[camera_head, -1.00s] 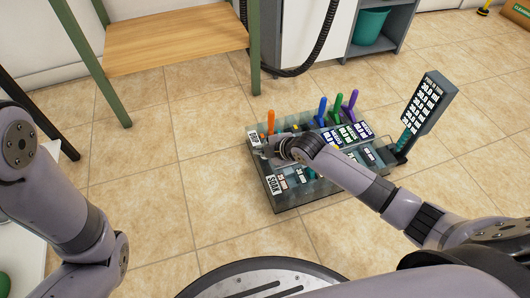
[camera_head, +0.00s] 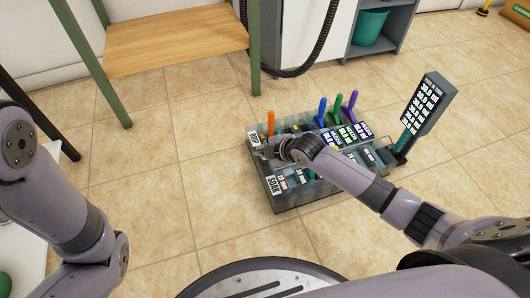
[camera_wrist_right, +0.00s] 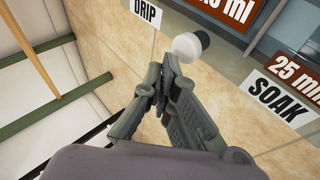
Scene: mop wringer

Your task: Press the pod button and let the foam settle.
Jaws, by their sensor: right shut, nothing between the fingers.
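My right gripper (camera_head: 264,151) is over the left end of a grey, partly see-through tray-like unit (camera_head: 291,205) on the floor. In the right wrist view, the gripper (camera_wrist_right: 160,72) is shut with nothing between its fingers. A white round knob (camera_wrist_right: 187,46) with a dark side shows just beyond the fingertips; I cannot tell whether they touch it or whether it is the pod button. Labels DRIP (camera_wrist_right: 146,9) and SOAK (camera_wrist_right: 281,98) are beside it. No foam can be made out. My left gripper is out of view.
Orange (camera_head: 271,122), blue (camera_head: 322,111), green (camera_head: 337,106) and purple (camera_head: 353,101) handles stand along the unit's back. A dark sign post (camera_head: 423,105) rises at its right. A wooden table (camera_head: 175,45) stands behind. Tiled floor to the left is clear.

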